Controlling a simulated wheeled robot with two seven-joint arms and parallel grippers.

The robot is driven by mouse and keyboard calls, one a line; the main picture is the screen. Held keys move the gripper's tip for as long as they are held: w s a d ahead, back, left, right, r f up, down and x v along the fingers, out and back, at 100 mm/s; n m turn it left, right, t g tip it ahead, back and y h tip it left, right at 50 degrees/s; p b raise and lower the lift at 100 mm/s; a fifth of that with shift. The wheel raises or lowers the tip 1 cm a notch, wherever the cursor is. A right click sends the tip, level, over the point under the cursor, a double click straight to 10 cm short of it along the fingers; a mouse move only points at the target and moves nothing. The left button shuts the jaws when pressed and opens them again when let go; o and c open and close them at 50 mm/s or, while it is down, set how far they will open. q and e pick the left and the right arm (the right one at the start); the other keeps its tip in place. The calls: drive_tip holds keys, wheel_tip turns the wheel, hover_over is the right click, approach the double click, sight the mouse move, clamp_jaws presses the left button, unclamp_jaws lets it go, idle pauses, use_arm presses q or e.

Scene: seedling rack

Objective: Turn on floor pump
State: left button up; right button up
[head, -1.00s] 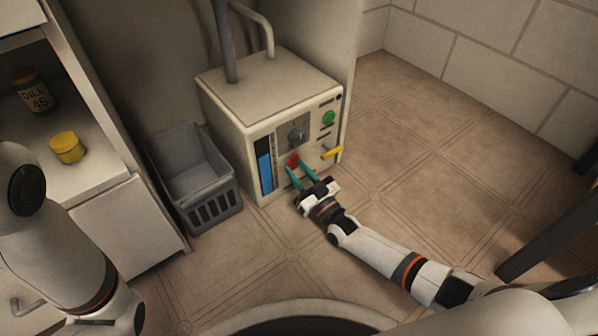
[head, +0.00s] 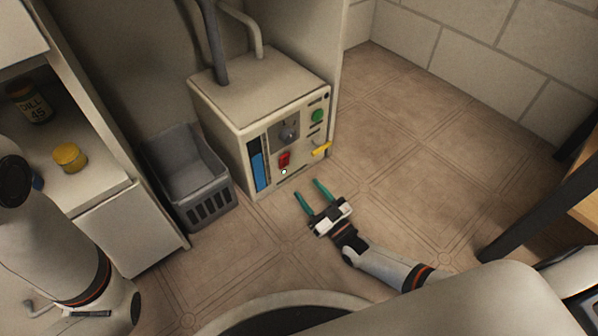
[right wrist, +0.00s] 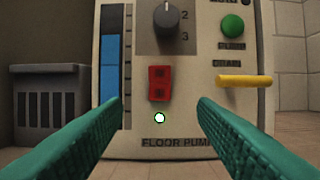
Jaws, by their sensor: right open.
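The floor pump (head: 262,90) is a cream box on the floor, with pipes rising from its top. Its front carries a red rocker switch (head: 284,159), a grey dial (head: 288,131), a green button (head: 317,116), a yellow drain lever (head: 321,149) and a blue level gauge (head: 258,170). In the right wrist view the red switch (right wrist: 159,83) sits between and beyond my fingers, above the label "FLOOR PUMP". A small white light or dot (right wrist: 159,118) shows below it. My right gripper (head: 314,191) is open and empty, apart from the panel. My left gripper is out of view.
A grey basket (head: 191,175) stands on the floor left of the pump. A cabinet shelf at the left holds a yellow-lidded jar (head: 69,157) and a dill jar (head: 28,101). The tiled floor (head: 400,150) right of the pump is clear.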

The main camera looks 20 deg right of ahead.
drive_tip(key=shift+p+v, duration=0.3)
drive_tip(key=shift+v, duration=1.25)
